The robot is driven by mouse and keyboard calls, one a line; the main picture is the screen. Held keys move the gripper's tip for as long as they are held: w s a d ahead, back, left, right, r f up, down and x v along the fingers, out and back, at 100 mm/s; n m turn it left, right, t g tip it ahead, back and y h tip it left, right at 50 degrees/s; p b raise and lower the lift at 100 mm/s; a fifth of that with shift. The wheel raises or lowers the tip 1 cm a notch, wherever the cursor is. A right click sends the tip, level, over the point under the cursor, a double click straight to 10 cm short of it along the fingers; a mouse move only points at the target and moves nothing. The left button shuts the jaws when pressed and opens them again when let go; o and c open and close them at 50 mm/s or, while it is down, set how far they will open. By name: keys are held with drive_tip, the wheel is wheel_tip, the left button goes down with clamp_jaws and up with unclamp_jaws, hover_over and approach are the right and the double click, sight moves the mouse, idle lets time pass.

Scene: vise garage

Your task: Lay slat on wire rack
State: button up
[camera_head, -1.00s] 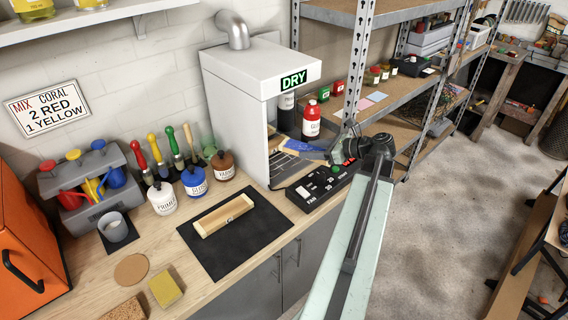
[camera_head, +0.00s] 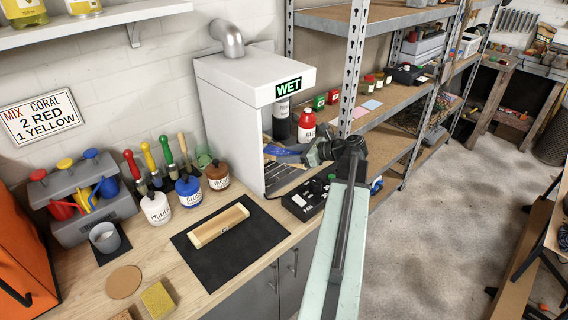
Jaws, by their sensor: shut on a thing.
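My gripper (camera_head: 310,152) is at the open front of the white cabinet (camera_head: 232,125), shut on the slat (camera_head: 284,151). The slat looks blue with a bare wood end, and points left into the cabinet opening. The wire rack (camera_head: 276,180) shows as dark bars inside the cabinet, below the slat. The slat appears above the rack; whether they touch I cannot tell. The cabinet's inner left side is hidden by its wall.
The cabinet's sign (camera_head: 288,87) reads WET. A red-and-white bottle (camera_head: 307,127) stands close behind the slat. A black switch panel (camera_head: 306,199) lies before the cabinet. A wooden block (camera_head: 219,225) rests on a black mat (camera_head: 250,255). Paint jars (camera_head: 188,191) stand left of the cabinet.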

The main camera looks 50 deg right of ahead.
drive_tip(key=shift+w, duration=0.85)
wheel_tip(320, 180, down, 4)
drive_tip(key=b, duration=0.4)
drive_tip(key=shift+s, duration=0.1)
drive_tip(key=o, duration=1.5)
drive_tip(key=shift+s+r+p, duration=0.3)
drive_tip(key=shift+r+p, duration=0.15)
drive_tip(key=p+v, duration=0.4)
drive_tip(key=v, duration=0.7)
drive_tip(key=shift+s, duration=0.2)
